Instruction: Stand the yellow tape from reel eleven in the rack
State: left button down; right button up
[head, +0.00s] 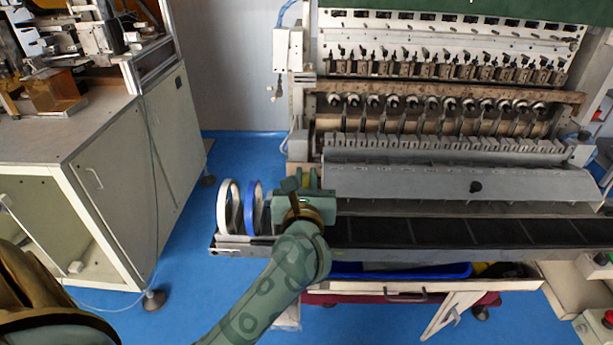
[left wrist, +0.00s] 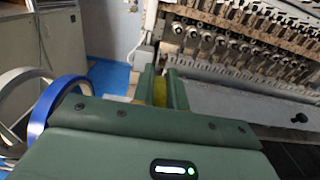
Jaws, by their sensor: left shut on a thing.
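My left gripper (head: 305,180) is shut on the yellow tape, of which a small part (head: 306,181) shows between the fingers. In the left wrist view the yellow tape (left wrist: 159,92) shows as a narrow strip between the two green fingers; the gripper body hides most of it. A white tape ring (head: 229,208) and a blue tape ring (head: 253,208) stand upright side by side, just left of the gripper. The rack under them is hard to make out. Reel eleven cannot be told apart. My right gripper is not in view.
A long dark tray (head: 430,233) runs right from the gripper along the front of the winding machine. The machine's sloping grey cover (head: 440,184) rises behind it. A cabinet bench (head: 120,170) stands at left, with blue floor (head: 185,262) between.

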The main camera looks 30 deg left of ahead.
pick_arm(q)
jog(key=shift+f+b, duration=0.8)
jog(key=shift+f, duration=0.35)
jog(key=c, duration=1.7)
grip_release()
jog(key=shift+r+p+v, duration=0.15)
jog(key=shift+p+v, duration=0.15)
jog(key=shift+v, duration=1.2)
jog(key=shift+r+p+v, duration=0.2)
jog(key=shift+p+v, duration=0.1)
jog(key=shift+v, duration=1.2)
